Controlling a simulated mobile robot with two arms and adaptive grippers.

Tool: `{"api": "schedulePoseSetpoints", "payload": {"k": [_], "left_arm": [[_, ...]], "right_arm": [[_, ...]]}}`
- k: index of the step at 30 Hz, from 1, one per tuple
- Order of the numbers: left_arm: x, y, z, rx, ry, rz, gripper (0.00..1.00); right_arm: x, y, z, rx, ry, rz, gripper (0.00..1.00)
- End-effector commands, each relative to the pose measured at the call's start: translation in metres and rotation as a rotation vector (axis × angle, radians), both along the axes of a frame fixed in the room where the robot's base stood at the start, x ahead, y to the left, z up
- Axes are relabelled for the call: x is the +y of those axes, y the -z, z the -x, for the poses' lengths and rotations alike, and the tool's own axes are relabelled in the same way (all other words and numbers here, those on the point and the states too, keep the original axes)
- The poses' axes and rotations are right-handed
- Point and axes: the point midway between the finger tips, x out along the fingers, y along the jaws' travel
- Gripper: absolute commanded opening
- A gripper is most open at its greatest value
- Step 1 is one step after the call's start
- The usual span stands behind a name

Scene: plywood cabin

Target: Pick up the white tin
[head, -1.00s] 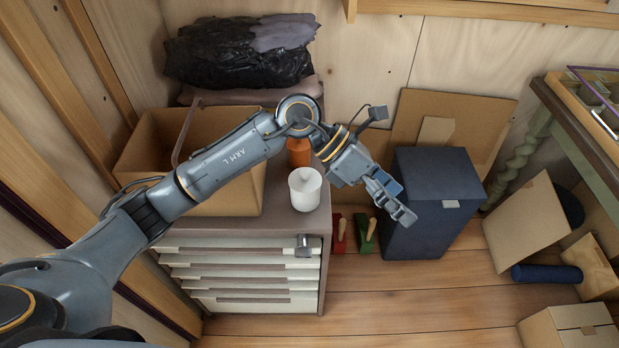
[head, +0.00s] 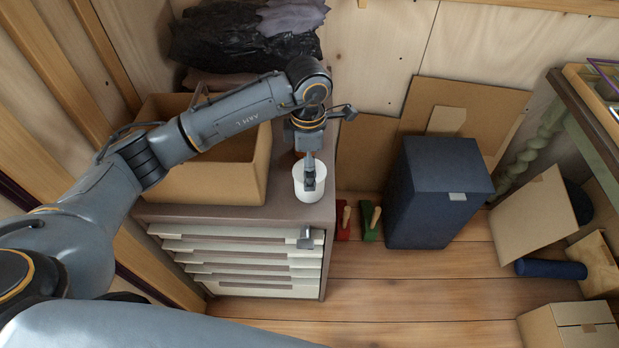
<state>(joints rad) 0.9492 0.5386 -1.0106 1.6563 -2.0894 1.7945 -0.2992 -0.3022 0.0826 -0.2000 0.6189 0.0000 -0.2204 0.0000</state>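The white tin (head: 304,194) stands upright on the brown top of the drawer cabinet (head: 230,214), near its right edge. My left gripper (head: 310,182) is directly over the tin, pointing down, with its fingers in front of the tin's top. The fingers hide most of the lid and its knob. I cannot tell whether they are open, or whether they touch the tin. My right gripper is not in view.
An open cardboard box (head: 222,182) stands left of the tin. An orange object (head: 298,154) behind the tin is mostly hidden by my arm. A dark blue box (head: 436,205) stands on the floor to the right. Open floor (head: 420,290) lies in front.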

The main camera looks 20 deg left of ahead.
Motion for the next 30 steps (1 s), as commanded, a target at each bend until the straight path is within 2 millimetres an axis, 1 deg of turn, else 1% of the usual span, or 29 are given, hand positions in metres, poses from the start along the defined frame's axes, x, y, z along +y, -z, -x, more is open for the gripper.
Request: {"api": "schedulePoseSetpoints", "payload": {"k": [5, 9, 12, 15, 21, 23, 24, 29, 30], "left_arm": [[0.000, 0.015, 0.000, 0.005, 0.000, 0.001, 0.94], [0.000, 0.038, -0.002, 0.005, 0.000, 0.001, 0.94], [0.000, 0.049, -0.003, 0.002, -0.001, 0.001, 0.94], [0.000, 0.054, -0.003, 0.001, 0.000, 0.000, 0.94], [0.000, 0.054, -0.003, 0.000, 0.001, 0.001, 0.94], [0.000, 0.054, -0.003, 0.000, 0.001, 0.001, 0.81], [0.000, 0.054, -0.003, 0.000, 0.001, 0.001, 0.73], [0.000, 0.054, -0.003, 0.000, 0.000, 0.001, 0.41], [0.000, 0.054, -0.003, 0.000, 0.000, 0.001, 0.33]], "right_arm": [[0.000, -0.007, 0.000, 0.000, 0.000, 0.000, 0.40], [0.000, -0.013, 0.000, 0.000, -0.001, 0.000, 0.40], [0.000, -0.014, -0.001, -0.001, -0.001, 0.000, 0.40], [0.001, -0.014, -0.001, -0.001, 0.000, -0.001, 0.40], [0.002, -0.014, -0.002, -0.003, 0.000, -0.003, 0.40], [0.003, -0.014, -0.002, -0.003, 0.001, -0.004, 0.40], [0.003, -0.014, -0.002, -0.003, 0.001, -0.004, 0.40], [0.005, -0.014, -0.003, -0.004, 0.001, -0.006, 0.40], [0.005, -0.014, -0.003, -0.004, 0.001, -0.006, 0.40]]}}
